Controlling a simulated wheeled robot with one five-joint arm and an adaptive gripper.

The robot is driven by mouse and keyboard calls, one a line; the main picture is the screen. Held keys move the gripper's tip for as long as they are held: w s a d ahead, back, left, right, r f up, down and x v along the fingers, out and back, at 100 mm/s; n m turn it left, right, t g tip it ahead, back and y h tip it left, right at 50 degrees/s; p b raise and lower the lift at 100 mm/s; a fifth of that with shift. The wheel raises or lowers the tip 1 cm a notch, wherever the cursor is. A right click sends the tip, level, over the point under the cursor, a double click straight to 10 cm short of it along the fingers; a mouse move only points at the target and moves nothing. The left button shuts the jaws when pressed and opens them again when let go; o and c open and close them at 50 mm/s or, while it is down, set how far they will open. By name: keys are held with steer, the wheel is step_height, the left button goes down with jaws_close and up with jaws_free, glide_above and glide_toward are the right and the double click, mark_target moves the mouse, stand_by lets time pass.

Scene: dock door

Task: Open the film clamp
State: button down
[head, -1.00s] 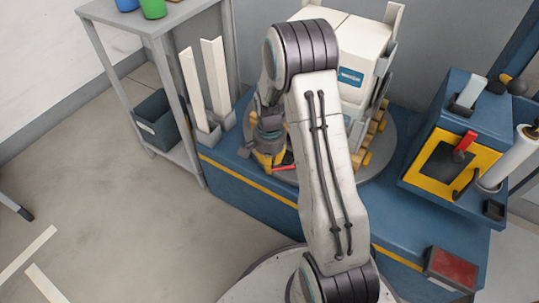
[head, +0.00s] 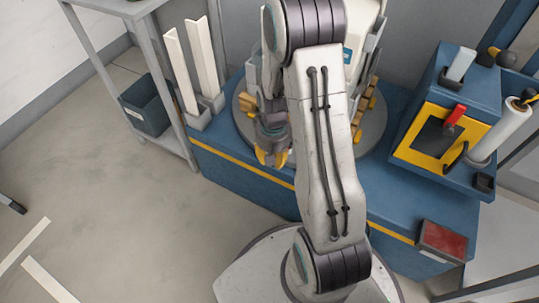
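My gripper (head: 272,158) points down at the front left edge of the round turntable (head: 244,119), left of my forearm. Its yellow fingertips show, but the gap between them is too small to read. A film clamp cannot be made out clearly; the red lever seen earlier beside the gripper is mostly or wholly hidden by the gripper and arm. A red handle (head: 454,115) stands on the yellow-framed blue film carriage (head: 446,88) at the right. A white film roll (head: 501,130) is upright on its right side.
The wrapped load (head: 366,42) on the turntable is largely behind my arm. White corner posts (head: 180,70) stand in holders at the left, beside a grey shelf (head: 160,60) with a dark bin (head: 148,105). A red pad (head: 443,239) lies front right.

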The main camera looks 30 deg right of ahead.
steer(key=shift+s+f, duration=0.1)
steer(key=shift+s, duration=0.2)
steer(key=c, duration=1)
jaws_free()
steer(key=shift+w+d, duration=0.1)
steer(key=shift+c, duration=0.2)
step_height(320, 180, up, 12)
stand_by(0.3)
